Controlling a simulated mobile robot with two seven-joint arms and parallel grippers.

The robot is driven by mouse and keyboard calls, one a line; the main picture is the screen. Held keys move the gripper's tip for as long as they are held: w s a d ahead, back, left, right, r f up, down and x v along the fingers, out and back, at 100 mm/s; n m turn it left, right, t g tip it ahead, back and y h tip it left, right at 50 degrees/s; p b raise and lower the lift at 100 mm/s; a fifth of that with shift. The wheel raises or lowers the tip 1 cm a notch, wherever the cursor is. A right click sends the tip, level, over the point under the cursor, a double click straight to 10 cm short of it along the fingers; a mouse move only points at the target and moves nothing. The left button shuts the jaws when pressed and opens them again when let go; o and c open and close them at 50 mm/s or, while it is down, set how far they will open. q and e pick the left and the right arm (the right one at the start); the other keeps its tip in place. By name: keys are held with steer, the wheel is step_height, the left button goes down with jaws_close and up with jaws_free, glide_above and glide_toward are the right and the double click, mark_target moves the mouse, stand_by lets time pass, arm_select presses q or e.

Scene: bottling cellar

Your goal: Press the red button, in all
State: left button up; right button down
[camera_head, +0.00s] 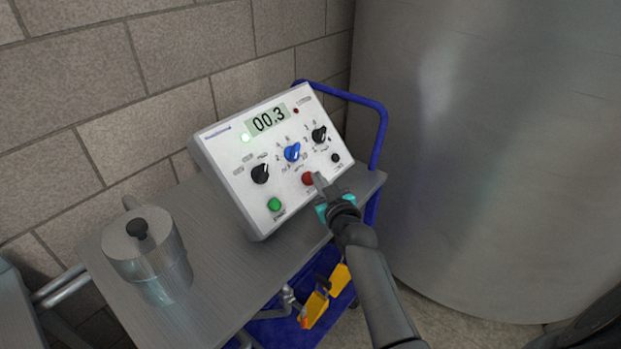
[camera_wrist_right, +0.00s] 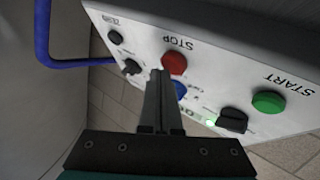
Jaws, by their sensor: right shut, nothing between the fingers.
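The red button (camera_head: 308,178) is on the lower part of a white control box's sloping front panel. In the right wrist view the red button (camera_wrist_right: 174,62) sits under the word STOP. My right gripper (camera_head: 318,177) is shut and empty, its fingertips close beside the red button. In the right wrist view its fingertips (camera_wrist_right: 159,74) overlap the panel just beside the button; I cannot tell whether they touch it. The control box (camera_head: 235,165) shows 00.3 on its display (camera_head: 269,119). My left gripper is not in view.
A green START button (camera_head: 274,204), two black knobs and a blue knob (camera_head: 292,152) share the panel. A lidded metal pot (camera_head: 150,255) stands left on the grey cart top (camera_head: 215,290). A blue cart handle (camera_head: 380,130) and large metal tank (camera_head: 480,150) are to the right.

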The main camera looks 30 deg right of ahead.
steer(key=shift+w+a+f, duration=0.15)
steer(key=shift+w+f, duration=0.15)
steer(key=shift+f, duration=0.05)
stand_by(0.4)
steer(key=shift+r, duration=0.1)
steer(key=shift+s+d+r+p, duration=0.3)
steer(key=shift+s+r+p, duration=0.25)
steer(key=shift+s+p, duration=0.1)
steer(key=shift+s+d+r+p, duration=0.35)
steer(key=shift+s+r+p, duration=0.5)
steer(key=shift+p, duration=0.3)
steer(key=shift+s+d+r+p, duration=0.35)
steer(key=shift+s+r+p, duration=0.5)
steer(key=shift+p, duration=0.25)
